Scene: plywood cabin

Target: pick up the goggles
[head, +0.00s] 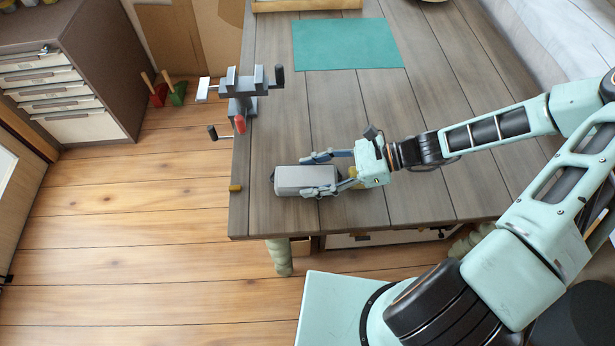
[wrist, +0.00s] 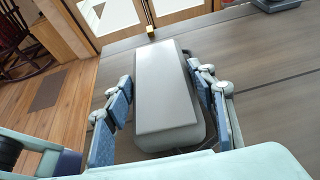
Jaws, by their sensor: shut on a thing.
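The goggles (head: 298,180) are a grey, box-shaped body with rounded edges, at the near left part of the wooden table. In the wrist view the goggles (wrist: 165,88) fill the middle, with a dark strap partly showing beside the body. My gripper (head: 314,174) reaches in from the right, with one finger on each long side of the goggles. In the wrist view the blue pads of my gripper (wrist: 160,97) lie along both sides, shut on the body. I cannot tell whether the goggles touch the tabletop.
A grey vise (head: 240,95) with a red handle is on the table's left edge, behind the goggles. A green mat (head: 346,44) lies farther back. A small yellow block (head: 235,187) sits at the left edge. The tabletop right of the vise is clear.

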